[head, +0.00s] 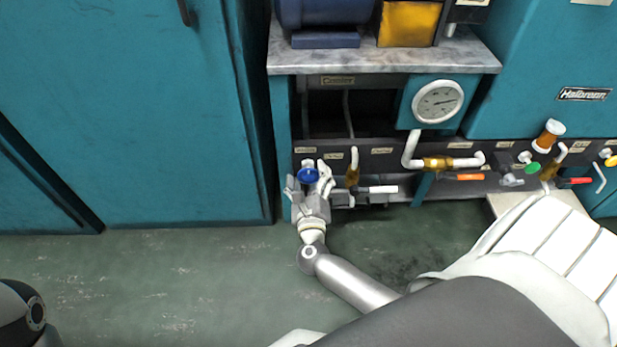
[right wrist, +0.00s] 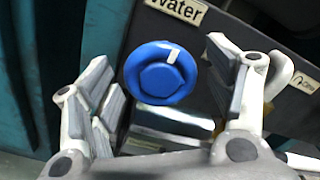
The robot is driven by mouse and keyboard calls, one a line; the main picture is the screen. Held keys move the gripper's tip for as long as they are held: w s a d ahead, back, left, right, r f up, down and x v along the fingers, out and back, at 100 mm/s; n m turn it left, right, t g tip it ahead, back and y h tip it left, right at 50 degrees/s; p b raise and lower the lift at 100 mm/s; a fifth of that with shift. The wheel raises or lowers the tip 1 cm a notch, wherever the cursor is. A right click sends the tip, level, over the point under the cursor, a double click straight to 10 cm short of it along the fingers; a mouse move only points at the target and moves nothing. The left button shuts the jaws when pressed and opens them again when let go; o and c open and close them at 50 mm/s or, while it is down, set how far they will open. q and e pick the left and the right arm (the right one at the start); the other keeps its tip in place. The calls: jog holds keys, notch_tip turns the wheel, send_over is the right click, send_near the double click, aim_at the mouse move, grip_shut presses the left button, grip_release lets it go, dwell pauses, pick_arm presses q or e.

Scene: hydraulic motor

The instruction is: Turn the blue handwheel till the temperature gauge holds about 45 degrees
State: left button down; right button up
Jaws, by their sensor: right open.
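My left gripper is not in view.
Pipes with a white-handled valve (head: 377,189), an orange-handled valve (head: 463,177) and a red-handled valve (head: 575,181) run right of the handwheel. A marble-topped shelf (head: 385,60) juts out above. Teal cabinets (head: 130,120) stand left; the green floor (head: 180,280) in front is clear.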

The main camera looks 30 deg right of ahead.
jog(key=shift+w+d, duration=0.25)
jog(key=shift+w, duration=0.2)
jog(key=shift+c, duration=0.2)
jog(key=c, duration=1)
